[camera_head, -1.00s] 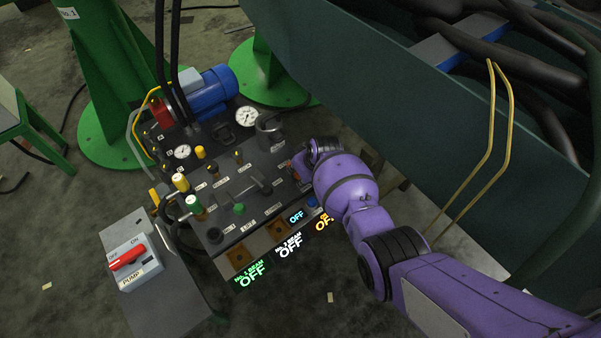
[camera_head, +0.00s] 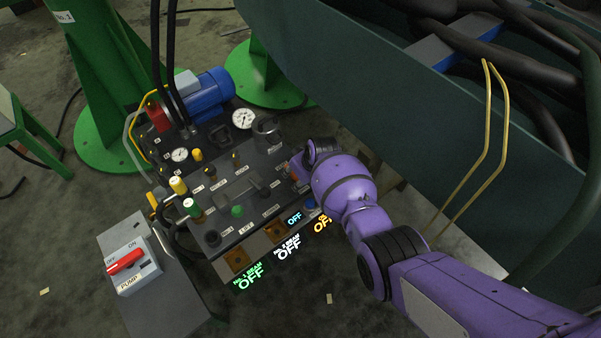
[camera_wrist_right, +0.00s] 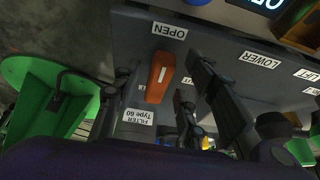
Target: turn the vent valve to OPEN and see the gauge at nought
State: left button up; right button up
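The vent valve appears to be the orange handle (camera_wrist_right: 160,78) in the right wrist view. One end lies close to the OPEN label (camera_wrist_right: 169,31); another small label beside it is partly hidden. My right gripper (camera_wrist_right: 162,85) looks open, with a dark finger on each side of the handle; I cannot tell whether either touches it. In the head view my right gripper is at the panel's right edge, its fingers mostly hidden by my purple wrist. Two round white gauges, a larger one (camera_head: 242,118) and a smaller one (camera_head: 180,155), face up; their needles are too small to read.
The black control panel (camera_head: 222,222) carries several levers and knobs close to my right gripper. A pump switch box (camera_head: 132,265) with a red handle stands at left. A dark green wall (camera_head: 400,125) and bent yellow rods (camera_head: 488,125) are at right.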

pick_arm(q)
jog(key=shift+w, duration=0.1)
pick_arm(e)
jog(key=v, duration=1.2)
jog(key=shift+a, duration=0.1)
